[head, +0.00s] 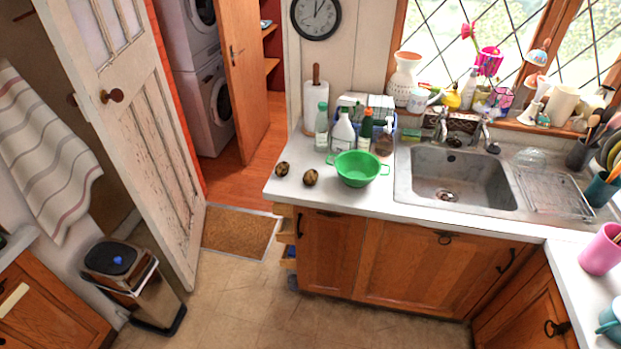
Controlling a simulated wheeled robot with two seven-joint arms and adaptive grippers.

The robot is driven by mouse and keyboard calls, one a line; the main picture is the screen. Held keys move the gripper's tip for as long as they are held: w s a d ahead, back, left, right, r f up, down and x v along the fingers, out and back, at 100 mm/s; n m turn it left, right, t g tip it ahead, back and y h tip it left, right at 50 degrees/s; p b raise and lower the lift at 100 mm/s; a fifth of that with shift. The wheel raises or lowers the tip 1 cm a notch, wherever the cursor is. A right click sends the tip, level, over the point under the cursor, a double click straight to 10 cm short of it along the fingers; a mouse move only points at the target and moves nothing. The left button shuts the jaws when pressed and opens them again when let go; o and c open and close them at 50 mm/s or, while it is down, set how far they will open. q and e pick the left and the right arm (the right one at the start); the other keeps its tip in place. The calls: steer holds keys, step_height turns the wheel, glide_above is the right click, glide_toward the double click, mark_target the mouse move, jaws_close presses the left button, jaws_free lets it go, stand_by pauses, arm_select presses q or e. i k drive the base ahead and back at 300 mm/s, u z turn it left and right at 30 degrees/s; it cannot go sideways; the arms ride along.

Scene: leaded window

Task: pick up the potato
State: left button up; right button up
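Two small brown, mottled, roundish things that look like potatoes lie on the white countertop near its left end. One potato (310,177) is just left of the green colander. The other potato (282,169) is smaller in view and lies further left, close to the counter's edge. They are apart from each other, and neither touches the colander. Neither of my grippers shows in the head view.
A green colander (357,168) stands right of the potatoes. Bottles (343,131) and a paper towel roll (316,106) stand behind them. The sink (462,178) is further right. Open floor (250,300) lies before the wooden cabinets (400,262). A bin (135,285) stands at left.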

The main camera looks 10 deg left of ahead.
mark_target(310, 177)
steer(key=u, duration=0.4)
steer(key=k, duration=0.5)
steer(key=u, duration=1.45)
steer(key=i, duration=1.75)
steer(key=z, duration=0.8)
